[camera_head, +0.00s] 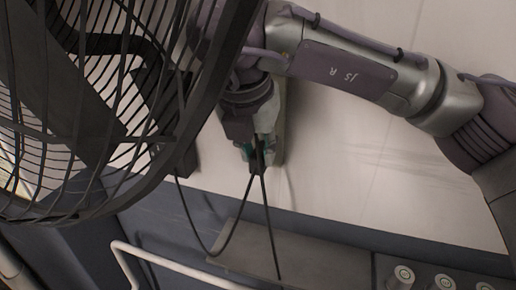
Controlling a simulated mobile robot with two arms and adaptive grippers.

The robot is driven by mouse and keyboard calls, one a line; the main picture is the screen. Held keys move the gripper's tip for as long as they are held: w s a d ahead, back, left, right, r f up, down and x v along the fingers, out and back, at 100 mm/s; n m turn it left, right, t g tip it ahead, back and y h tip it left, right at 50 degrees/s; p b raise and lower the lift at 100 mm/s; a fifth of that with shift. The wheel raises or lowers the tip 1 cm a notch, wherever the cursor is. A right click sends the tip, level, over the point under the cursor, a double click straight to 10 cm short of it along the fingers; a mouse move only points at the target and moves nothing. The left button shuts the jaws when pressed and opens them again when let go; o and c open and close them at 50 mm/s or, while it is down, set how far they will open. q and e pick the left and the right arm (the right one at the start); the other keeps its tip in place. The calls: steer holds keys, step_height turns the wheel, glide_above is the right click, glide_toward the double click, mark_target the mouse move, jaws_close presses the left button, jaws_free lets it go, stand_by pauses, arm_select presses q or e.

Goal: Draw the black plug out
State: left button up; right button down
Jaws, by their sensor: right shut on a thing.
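My right gripper (254,145) hangs down in the upper middle of the head view, at the end of my arm from the right. It is shut on the black plug (257,160), which is small, dark and mostly hidden between the fingers. Two black cables (268,215) run down from this spot. A narrow grey strip on the wall shows behind the gripper. I cannot tell whether the plug still sits in a socket there. My left gripper is not in view.
A large dark wire fan cage (60,110) fills the left foreground, close to my right gripper. A pale rail (165,260) runs below. Several round knobs (403,275) stand at the bottom right. The pale wall (370,150) beneath my arm is bare.

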steer(key=shift+s+a, duration=0.1)
steer(key=shift+s, duration=0.1)
steer(key=shift+s+a+b, duration=0.1)
steer(key=shift+s+b, duration=0.2)
steer(key=shift+s, duration=0.2)
steer(key=shift+s+a+b, duration=0.25)
steer(key=shift+s+b, duration=0.35)
steer(key=shift+b, duration=0.2)
steer(key=shift+s+a+f+b, duration=0.1)
steer(key=shift+s+a+b, duration=0.1)
steer(key=shift+s+b, duration=0.3)
